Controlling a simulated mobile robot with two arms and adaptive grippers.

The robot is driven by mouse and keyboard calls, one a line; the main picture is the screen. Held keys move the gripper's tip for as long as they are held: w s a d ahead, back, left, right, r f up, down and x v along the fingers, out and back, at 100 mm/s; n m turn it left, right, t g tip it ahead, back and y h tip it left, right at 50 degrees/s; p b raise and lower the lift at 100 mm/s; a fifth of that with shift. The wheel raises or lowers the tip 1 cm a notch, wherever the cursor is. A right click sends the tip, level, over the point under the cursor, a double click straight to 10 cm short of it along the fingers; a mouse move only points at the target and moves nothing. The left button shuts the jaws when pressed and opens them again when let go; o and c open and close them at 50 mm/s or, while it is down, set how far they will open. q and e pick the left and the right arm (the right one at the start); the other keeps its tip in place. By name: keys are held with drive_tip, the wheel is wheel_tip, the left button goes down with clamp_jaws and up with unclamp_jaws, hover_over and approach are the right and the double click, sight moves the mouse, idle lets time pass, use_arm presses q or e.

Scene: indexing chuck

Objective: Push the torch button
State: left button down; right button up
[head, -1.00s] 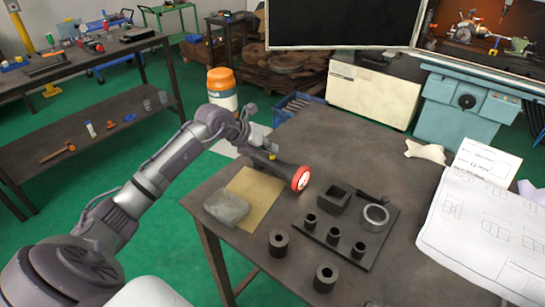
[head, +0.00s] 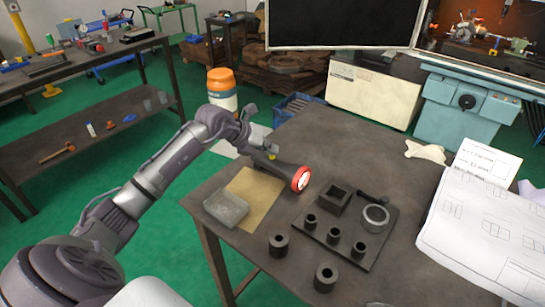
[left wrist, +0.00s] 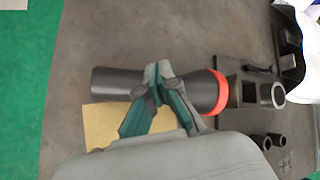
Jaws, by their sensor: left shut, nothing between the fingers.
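The torch (head: 286,172) lies on its side on the dark table, with a dark body and an orange-red ring around a pale lens facing right. A small yellow spot (head: 272,156) shows on top of its body, close to my fingers. My left gripper (head: 264,150) is shut and empty, over the torch body. In the left wrist view its fingertips (left wrist: 158,72) overlap the middle of the torch (left wrist: 112,82) and hide that part, including any button there. I cannot tell whether they touch it. My right gripper is not in view.
A tan sheet (head: 262,190) and a grey block (head: 226,207) lie in front of the torch. A dark plate (head: 378,250) with several cylinders and a square socket is to the right. Large paper drawings (head: 480,225) cover the right edge. The table behind the torch is clear.

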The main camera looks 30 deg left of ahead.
sight(270, 156)
use_arm(q)
drive_tip(key=shift+s+f, duration=0.1)
drive_tip(key=shift+f, duration=0.35)
drive_tip(key=shift+r, duration=0.35)
drive_tip(key=shift+r+p, duration=2.15)
drive_tip(key=shift+r, duration=0.95)
drive_tip(key=shift+f, duration=0.15)
